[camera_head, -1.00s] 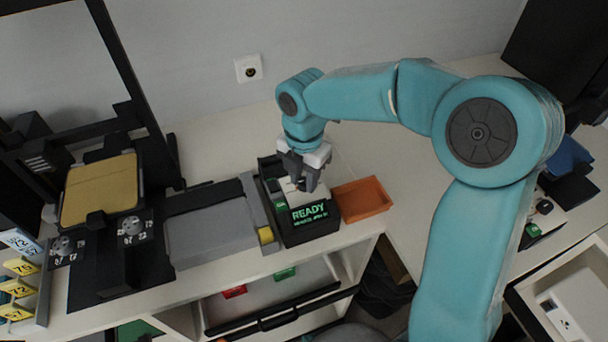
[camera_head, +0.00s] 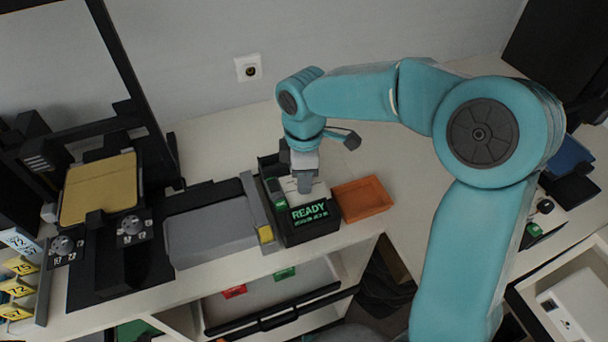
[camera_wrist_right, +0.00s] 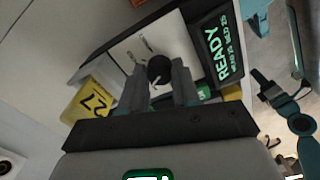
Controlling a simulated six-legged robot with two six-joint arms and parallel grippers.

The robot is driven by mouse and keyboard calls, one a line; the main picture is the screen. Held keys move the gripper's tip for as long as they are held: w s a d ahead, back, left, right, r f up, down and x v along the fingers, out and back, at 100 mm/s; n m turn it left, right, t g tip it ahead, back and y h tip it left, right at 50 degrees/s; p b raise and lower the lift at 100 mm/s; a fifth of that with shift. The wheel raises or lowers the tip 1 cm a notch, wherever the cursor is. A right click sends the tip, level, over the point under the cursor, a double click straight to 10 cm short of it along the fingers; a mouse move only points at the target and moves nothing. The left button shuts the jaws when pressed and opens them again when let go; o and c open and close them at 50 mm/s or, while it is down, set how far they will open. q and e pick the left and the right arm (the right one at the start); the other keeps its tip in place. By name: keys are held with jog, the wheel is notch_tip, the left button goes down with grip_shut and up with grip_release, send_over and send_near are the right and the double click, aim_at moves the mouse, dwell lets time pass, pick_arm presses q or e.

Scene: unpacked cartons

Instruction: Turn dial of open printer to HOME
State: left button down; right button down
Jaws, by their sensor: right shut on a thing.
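Small print surrounds the dial, too small to read. My right gripper (camera_head: 305,188) reaches down over this plate. In the right wrist view its two fingers (camera_wrist_right: 158,88) are closed on opposite sides of the dial. In the head view the gripper hides the dial. My left gripper is not in view.
An orange tray (camera_head: 364,210) stands right beside the device. A grey flat unit (camera_head: 208,238) lies to its left. Further left is a black frame machine with a tan bed (camera_head: 100,188) and small knobs (camera_head: 131,226). The table behind is clear.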

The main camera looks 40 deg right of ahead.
jog(key=m, duration=0.4)
jog(key=shift+w+r+m, duration=0.1)
jog(key=shift+r+m, duration=0.05)
jog(key=shift+m, duration=0.55)
jog(key=c, duration=1)
grip_release()
jog(key=shift+o, duration=0.9)
notch_tip(320, 180, up, 16)
jog(key=p, duration=0.1)
jog(key=shift+r, duration=0.15)
